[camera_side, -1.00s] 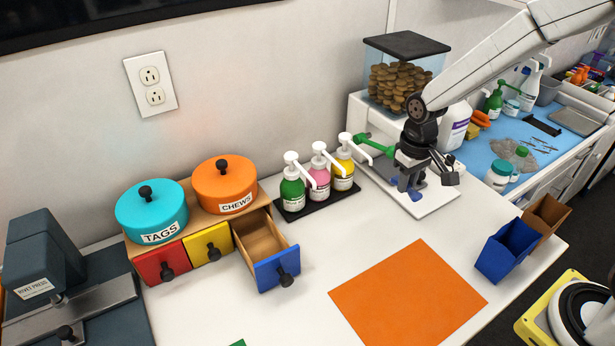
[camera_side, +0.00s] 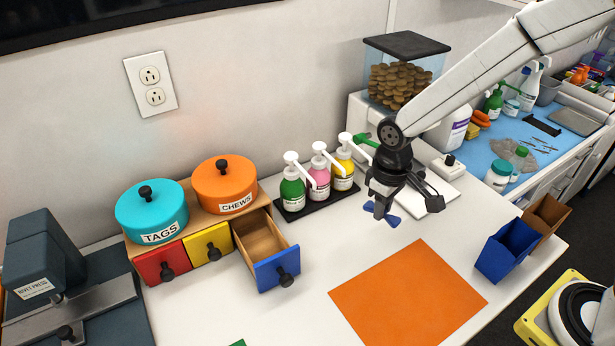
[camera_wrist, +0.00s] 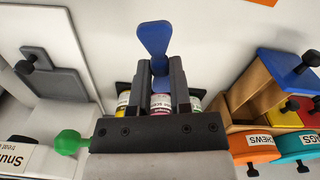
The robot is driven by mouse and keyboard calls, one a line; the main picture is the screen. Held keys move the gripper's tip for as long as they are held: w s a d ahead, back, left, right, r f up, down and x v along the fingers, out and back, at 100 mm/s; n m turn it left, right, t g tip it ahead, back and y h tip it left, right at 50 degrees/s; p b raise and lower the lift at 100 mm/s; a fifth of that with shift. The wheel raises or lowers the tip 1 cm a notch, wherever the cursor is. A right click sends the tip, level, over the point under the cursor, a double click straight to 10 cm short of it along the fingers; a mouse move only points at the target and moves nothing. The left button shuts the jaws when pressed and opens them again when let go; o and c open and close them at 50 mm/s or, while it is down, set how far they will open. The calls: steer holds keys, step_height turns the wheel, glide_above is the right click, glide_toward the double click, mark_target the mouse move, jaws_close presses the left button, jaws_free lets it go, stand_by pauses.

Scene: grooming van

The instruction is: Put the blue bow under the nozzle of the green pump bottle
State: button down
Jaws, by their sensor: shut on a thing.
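The blue bow (camera_side: 382,213) is held in my gripper (camera_side: 381,208), above the white counter to the right of the pump bottles. In the wrist view the bow (camera_wrist: 153,40) sticks out past the fingertips of my gripper (camera_wrist: 160,72), with its middle between them. The green pump bottle (camera_side: 292,191) stands leftmost of three on a black tray (camera_side: 318,204), its white nozzle pointing forward and right. The pink bottle (camera_side: 318,180) and yellow bottle (camera_side: 343,172) stand beside it. In the wrist view my gripper partly hides the bottles.
An open blue-fronted drawer (camera_side: 277,270) juts out in front of the green bottle. An orange mat (camera_side: 408,297) lies on the counter. A treat dispenser with a green lever (camera_side: 363,140) stands at the back. Blue (camera_side: 508,250) and brown bins (camera_side: 546,219) are at the right.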

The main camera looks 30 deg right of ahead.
steer(key=s+a+n, duration=0.3)
steer(key=s+a, duration=0.3)
steer(key=s+a+f+n, duration=0.1)
steer(key=s+a+n, duration=0.3)
steer(key=s+a, duration=0.3)
steer(key=s+a+f+n, duration=0.1)
steer(key=s+a+n, duration=0.2)
steer(key=s+a, duration=0.3)
steer(key=shift+s+a+n, duration=0.15)
steer(key=shift+s+n, duration=0.15)
steer(key=shift+s, duration=0.2)
steer(key=shift+s+a, duration=0.2)
steer(key=shift+s, duration=0.4)
steer(key=shift+f, duration=0.25)
steer(key=shift+f, duration=3.1)
steer(key=shift+c, duration=2.4)
jaws_free()
